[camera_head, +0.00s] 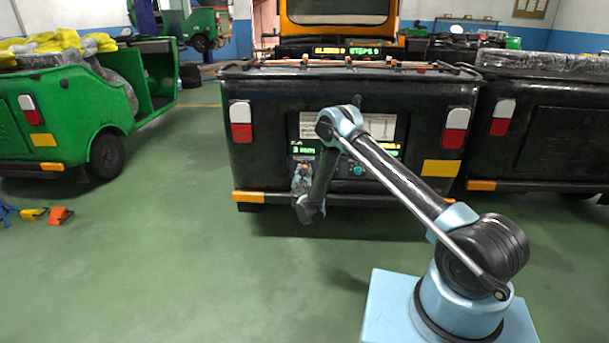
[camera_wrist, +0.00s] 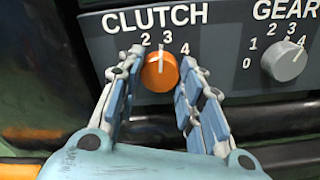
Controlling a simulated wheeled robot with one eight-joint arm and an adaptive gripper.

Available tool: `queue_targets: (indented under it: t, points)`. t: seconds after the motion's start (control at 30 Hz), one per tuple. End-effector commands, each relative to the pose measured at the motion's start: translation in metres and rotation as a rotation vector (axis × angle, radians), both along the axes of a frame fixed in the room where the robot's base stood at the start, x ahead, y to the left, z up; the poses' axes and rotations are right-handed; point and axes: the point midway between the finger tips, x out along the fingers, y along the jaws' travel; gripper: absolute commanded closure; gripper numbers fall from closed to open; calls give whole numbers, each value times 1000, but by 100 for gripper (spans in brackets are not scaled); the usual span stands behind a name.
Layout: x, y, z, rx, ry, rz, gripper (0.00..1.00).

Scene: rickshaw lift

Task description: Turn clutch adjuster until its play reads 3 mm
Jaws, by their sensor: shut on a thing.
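The orange clutch adjuster knob (camera_wrist: 159,76) sits on a dark panel (camera_wrist: 230,22) under the word CLUTCH in the wrist view. Its white pointer line stands upright, toward the 3 between the marks 2 and 4. My gripper (camera_wrist: 160,62) is shut on the knob, with one blue-padded finger on each side. In the head view my gripper (camera_head: 303,178) is at the lower rear panel of the black rickshaw (camera_head: 262,172). A green readout (camera_head: 304,150) above it shows 3 mm.
A grey GEAR knob (camera_wrist: 286,61) is to the right of the clutch knob. A green vehicle (camera_head: 60,115) stands at the left and another black one (camera_head: 560,130) close at the right. Floor at the front left is mostly clear.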

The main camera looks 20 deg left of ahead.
Motion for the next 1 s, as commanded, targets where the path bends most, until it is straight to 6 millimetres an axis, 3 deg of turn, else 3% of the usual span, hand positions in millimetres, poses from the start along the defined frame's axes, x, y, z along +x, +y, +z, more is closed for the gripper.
queue_targets:
  t: [0.4,0.93,0.97,1.0]
  points:
    - [0,-2,0,182,44,-2,90]
    - [0,-4,-1,204,49,-5,90]
    - [1,-4,-1,204,49,-6,59]
    - [1,-4,-1,204,49,-6,50]
